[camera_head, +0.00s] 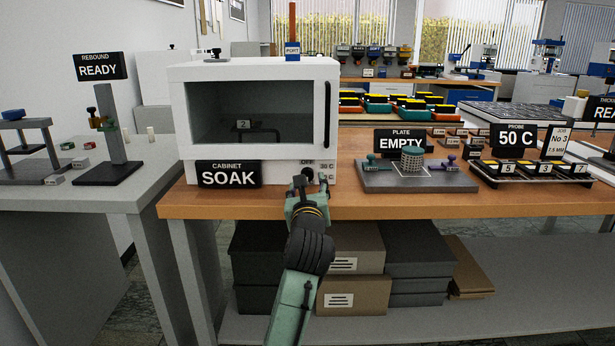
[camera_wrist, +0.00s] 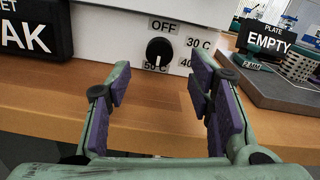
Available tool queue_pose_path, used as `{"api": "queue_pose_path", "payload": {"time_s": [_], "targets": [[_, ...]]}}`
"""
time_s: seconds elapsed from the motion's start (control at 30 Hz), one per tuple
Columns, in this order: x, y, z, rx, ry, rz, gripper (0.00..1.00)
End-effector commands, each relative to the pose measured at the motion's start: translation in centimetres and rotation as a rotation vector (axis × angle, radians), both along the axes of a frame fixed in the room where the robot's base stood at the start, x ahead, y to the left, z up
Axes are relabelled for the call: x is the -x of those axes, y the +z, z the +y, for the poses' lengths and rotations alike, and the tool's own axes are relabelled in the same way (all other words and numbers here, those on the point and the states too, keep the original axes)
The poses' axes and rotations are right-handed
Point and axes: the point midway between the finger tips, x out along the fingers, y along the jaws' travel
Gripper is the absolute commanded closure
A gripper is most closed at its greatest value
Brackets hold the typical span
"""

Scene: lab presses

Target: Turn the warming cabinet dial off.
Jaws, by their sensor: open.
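The white warming cabinet (camera_head: 318,75) stands on the wooden bench with its windowed door shut. A black sign on its front reads CABINET SOAK (camera_head: 229,174). Its round black dial (camera_wrist: 159,50) is on the lower right of the front, with OFF above it, 30 C and 40 to the right and 50 C below. The white pointer mark appears to point down toward 50 C. The dial (camera_head: 308,173) is partly hidden by my gripper in the head view. My gripper (camera_wrist: 162,82) is open and empty, its purple-padded fingers apart in front of and below the dial, not touching it.
A plate stand with an EMPTY sign (camera_head: 400,142) is on the bench right of the cabinet. The rebound stand (camera_head: 110,140) is on the grey table at left. Boxes (camera_head: 355,295) sit on the shelf below. The bench front (camera_wrist: 60,90) below the dial is clear.

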Motion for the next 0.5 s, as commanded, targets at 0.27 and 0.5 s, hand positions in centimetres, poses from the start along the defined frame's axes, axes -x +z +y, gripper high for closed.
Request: {"api": "queue_pose_path", "payload": {"time_s": [0.27, 0.5], "targets": [[-4.6, 0.2, 0.0, 0.001, 0.000, -0.001, 0.52], [-5.8, 0.1, 0.0, 0.001, 0.000, -0.002, 0.52]]}}
